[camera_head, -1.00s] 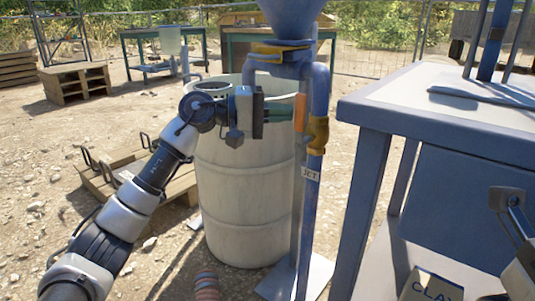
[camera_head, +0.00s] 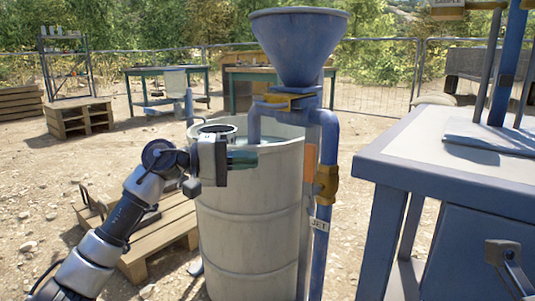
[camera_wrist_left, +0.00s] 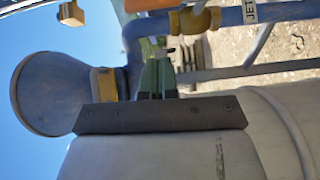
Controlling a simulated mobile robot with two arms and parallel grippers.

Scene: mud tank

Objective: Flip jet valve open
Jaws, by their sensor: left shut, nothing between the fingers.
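The jet valve is a brass-yellow body (camera_head: 327,183) on the blue vertical pipe, above a white JET label (camera_head: 320,224). Its orange handle (camera_head: 310,162) stands upright just left of the pipe. In the left wrist view the valve body (camera_wrist_left: 195,19) and part of the orange handle (camera_wrist_left: 152,4) show at the top edge. My left gripper (camera_head: 257,159) is shut and empty, its green fingertips pointing right toward the handle with a gap between. The fingertips (camera_wrist_left: 157,78) also show in the left wrist view, apart from the valve. My right gripper is out of view.
A pale barrel (camera_head: 250,230) stands below and behind my left gripper. A blue hopper (camera_head: 298,45) with a yellow valve (camera_head: 290,101) is above. A blue table (camera_head: 450,165) stands close on the right. A wooden pallet (camera_head: 165,235) lies at left.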

